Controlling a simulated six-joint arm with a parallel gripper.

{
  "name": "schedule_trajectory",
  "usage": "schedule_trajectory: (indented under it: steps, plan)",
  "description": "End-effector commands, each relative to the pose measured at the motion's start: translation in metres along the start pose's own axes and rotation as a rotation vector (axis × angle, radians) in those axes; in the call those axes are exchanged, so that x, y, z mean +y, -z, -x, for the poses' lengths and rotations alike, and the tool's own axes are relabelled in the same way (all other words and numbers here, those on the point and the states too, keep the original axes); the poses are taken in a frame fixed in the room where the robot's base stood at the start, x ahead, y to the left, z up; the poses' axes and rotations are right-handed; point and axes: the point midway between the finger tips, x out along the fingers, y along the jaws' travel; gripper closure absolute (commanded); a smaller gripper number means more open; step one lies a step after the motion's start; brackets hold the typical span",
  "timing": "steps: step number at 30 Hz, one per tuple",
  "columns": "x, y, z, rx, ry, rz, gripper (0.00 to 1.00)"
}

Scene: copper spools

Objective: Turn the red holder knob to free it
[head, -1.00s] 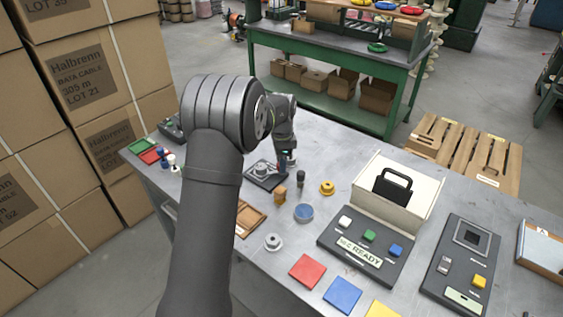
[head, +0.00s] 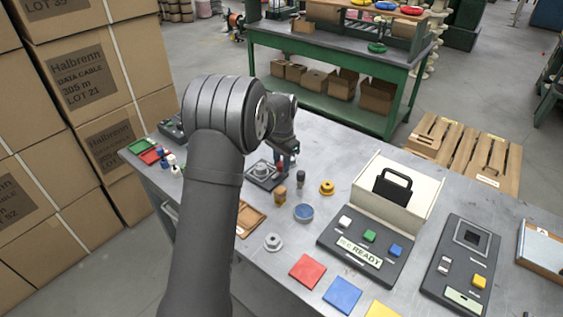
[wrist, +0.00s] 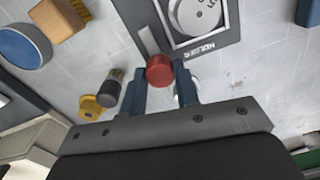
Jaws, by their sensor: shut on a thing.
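The red knob (wrist: 160,70) stands at the edge of the dark holder plate (wrist: 228,38) in the wrist view. A light grey round part (wrist: 197,14) sits on the plate, partly cut off by the frame. In the head view the holder (head: 256,181) lies on the far part of the bench, with the round part (head: 261,170) on it. My gripper (wrist: 161,73) is shut on the knob, one blue finger on each side. In the head view my gripper (head: 287,158) is small and partly hidden by my wrist, so the knob's turn angle cannot be told.
Near the holder stand a wooden block (head: 281,196), a dark cylinder (head: 300,179), a yellow spool (head: 327,187) and a blue round dish (head: 303,212). A pale spool (head: 272,242) and a wooden tray (head: 250,218) lie nearer. A console with a READY display (head: 362,252) is right.

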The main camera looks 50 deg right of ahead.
Motion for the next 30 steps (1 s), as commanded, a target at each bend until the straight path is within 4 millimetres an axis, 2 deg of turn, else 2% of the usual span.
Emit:
schedule_trajectory:
  steps: [12, 13, 16, 25, 30]
  plan:
    - [0.000, 0.001, 0.002, 0.002, 0.001, 0.009, 0.94]
    - [0.000, 0.001, 0.002, 0.002, 0.001, 0.009, 0.70]
    - [0.000, 0.001, 0.001, 0.002, 0.001, 0.009, 0.50]
    - [0.000, 0.000, 0.002, 0.001, 0.001, 0.008, 0.50]
    - [-0.001, 0.001, 0.018, 0.004, 0.003, 0.008, 0.50]
